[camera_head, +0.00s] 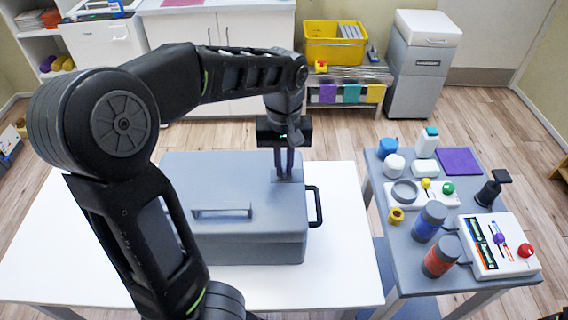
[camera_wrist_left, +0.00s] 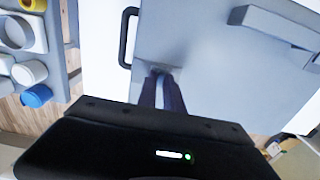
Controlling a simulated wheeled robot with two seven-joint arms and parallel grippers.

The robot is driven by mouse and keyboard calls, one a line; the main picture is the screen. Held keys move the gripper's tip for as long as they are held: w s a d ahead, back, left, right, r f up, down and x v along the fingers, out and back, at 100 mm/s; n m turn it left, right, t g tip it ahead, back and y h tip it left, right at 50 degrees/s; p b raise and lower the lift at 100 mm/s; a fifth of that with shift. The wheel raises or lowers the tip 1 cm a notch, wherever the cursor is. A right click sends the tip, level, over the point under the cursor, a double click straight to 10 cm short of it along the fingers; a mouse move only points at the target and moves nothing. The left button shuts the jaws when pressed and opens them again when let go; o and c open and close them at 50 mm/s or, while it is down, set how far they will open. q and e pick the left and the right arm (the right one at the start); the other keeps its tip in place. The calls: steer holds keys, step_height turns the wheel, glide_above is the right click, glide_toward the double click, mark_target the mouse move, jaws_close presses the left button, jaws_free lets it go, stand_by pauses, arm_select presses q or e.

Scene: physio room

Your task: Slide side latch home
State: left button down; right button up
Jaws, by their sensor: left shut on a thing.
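A grey case (camera_head: 240,240) with a closed lid lies on the white table. It has a raised bar handle (camera_head: 222,211) on its lid and a dark loop handle (camera_head: 316,206) on its right side. My left gripper (camera_head: 285,178) points down at the lid's far right part, near the loop handle. In the left wrist view its fingers (camera_wrist_left: 161,76) are close together, shut on a small grey piece at the lid surface, which seems to be the side latch. The fingers hide most of the latch, so its exact position cannot be told. My right gripper is not in view.
The white table (camera_head: 345,235) is clear around the case. To the right, a grey side table (camera_head: 400,245) holds blue and red cylinders, jars, a purple pad and a white control panel (camera_head: 497,245). A yellow bin (camera_head: 335,45) stands on a rack behind.

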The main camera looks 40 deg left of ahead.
mark_target(296, 175)
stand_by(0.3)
arm_select(q)
steer(key=shift+w+d, duration=0.9)
steer(key=shift+d, duration=0.25)
steer(key=c, duration=1.5)
jaws_free()
steer(key=shift+r, duration=0.1)
step_height(296, 175, up, 8)
steer(key=shift+f, duration=0.15)
